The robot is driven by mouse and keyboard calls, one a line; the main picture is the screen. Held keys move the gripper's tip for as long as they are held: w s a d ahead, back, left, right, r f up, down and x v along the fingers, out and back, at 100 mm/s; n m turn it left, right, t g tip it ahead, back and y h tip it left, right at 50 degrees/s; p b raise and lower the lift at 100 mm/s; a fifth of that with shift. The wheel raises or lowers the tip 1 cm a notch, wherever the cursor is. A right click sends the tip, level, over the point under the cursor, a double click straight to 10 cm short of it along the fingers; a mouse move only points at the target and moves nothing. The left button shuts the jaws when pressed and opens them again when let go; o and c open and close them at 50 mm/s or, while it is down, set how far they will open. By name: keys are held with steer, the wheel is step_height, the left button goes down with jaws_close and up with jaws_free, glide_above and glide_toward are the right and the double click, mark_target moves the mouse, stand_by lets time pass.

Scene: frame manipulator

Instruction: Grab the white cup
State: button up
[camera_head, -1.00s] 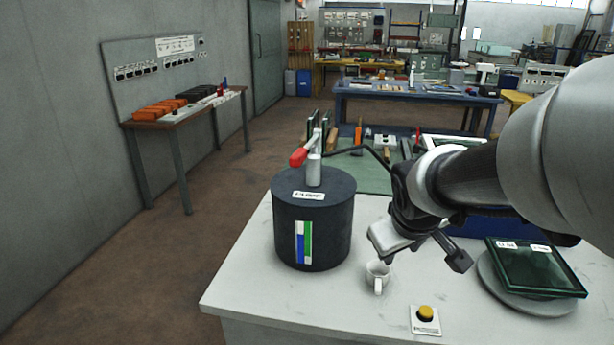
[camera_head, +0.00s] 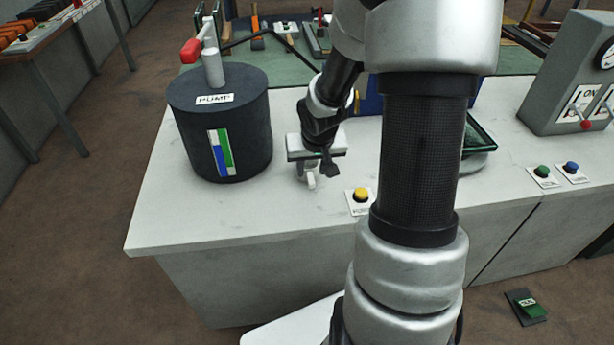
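The white cup (camera_head: 309,180) stands on the light worktop, right of the black pump cylinder. Its handle faces me, and my gripper hides most of its upper part. My gripper (camera_head: 317,167) is pointing down, low over the cup. One dark finger shows just right of the cup; the other finger is not clear. I cannot tell whether the fingers touch the cup or how far apart they are.
The black pump cylinder (camera_head: 222,130) with a red-handled lever stands close on the left. A yellow button (camera_head: 361,195) is right of the cup. A grey control box (camera_head: 580,85) stands far right. The worktop's front left (camera_head: 190,215) is clear.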

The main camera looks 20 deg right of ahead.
mark_target(311, 178)
steer(key=b+x, duration=0.2)
steer(key=x, duration=0.5)
steer(key=shift+s, duration=0.1)
jaws_close()
